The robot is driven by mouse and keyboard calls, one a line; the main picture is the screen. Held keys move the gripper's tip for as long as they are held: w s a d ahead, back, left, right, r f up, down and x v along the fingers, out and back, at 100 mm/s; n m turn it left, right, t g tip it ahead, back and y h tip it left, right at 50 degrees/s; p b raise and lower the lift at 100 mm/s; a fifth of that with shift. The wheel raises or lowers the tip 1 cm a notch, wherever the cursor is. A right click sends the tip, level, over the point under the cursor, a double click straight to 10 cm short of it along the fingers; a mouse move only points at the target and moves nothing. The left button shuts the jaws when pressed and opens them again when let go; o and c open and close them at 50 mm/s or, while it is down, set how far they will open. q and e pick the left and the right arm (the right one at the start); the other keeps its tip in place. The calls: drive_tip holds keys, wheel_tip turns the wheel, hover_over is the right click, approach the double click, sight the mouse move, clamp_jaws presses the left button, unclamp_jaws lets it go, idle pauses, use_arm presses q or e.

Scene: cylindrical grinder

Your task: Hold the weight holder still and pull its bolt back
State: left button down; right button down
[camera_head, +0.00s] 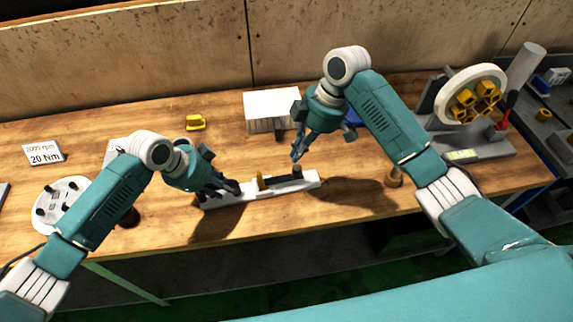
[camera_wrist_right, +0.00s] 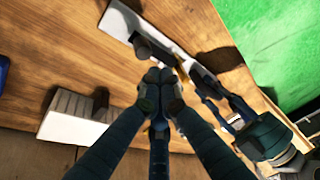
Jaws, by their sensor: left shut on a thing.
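The weight holder (camera_head: 235,198) is a long white bar on the wooden table, with a dark block (camera_head: 285,180) and a small yellow piece (camera_head: 262,184) on top. A dark upright knob (camera_head: 297,171) stands near its right end and looks like the bolt. In the right wrist view the white bar (camera_wrist_right: 130,22) runs diagonally, with the dark knob (camera_wrist_right: 148,48) on it. My left gripper (camera_head: 228,188) is shut on the holder's left part and hides it. My right gripper (camera_head: 297,156) hovers just above the knob. Its fingertips (camera_wrist_right: 160,76) look together, with nothing visible between them.
A white ribbed block (camera_head: 272,108) stands behind the holder. A yellow piece (camera_head: 196,122) lies at the back. A round white plate with dark pegs (camera_head: 62,202) is at left, a wheel fixture (camera_head: 470,93) at right.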

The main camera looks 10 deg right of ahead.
use_arm(q)
drive_tip(key=shift+s+f, duration=0.1)
use_arm(e)
drive_tip(key=shift+n+t, duration=0.3)
drive_tip(key=shift+n, duration=0.4)
drive_tip(key=a+r, duration=0.1)
drive_tip(key=w+a+r, duration=0.1)
drive_tip(key=a, duration=0.1)
drive_tip(key=shift+a+r, duration=0.25)
drive_tip(key=shift+r, duration=0.1)
drive_tip(key=shift+f, duration=0.1)
hover_over(280, 177)
drive_tip(key=a, duration=0.2)
drive_tip(key=f, duration=0.9)
drive_tip(key=shift+w+f, duration=0.2)
drive_tip(key=shift+f, duration=0.1)
drive_tip(key=d, duration=0.2)
drive_tip(key=shift+s+d+r, duration=0.1)
drive_tip(key=shift+s+d, duration=0.1)
drive_tip(key=shift+d, duration=0.2)
drive_tip(key=shift+s+d, duration=0.15)
drive_tip(key=shift+d, duration=0.4)
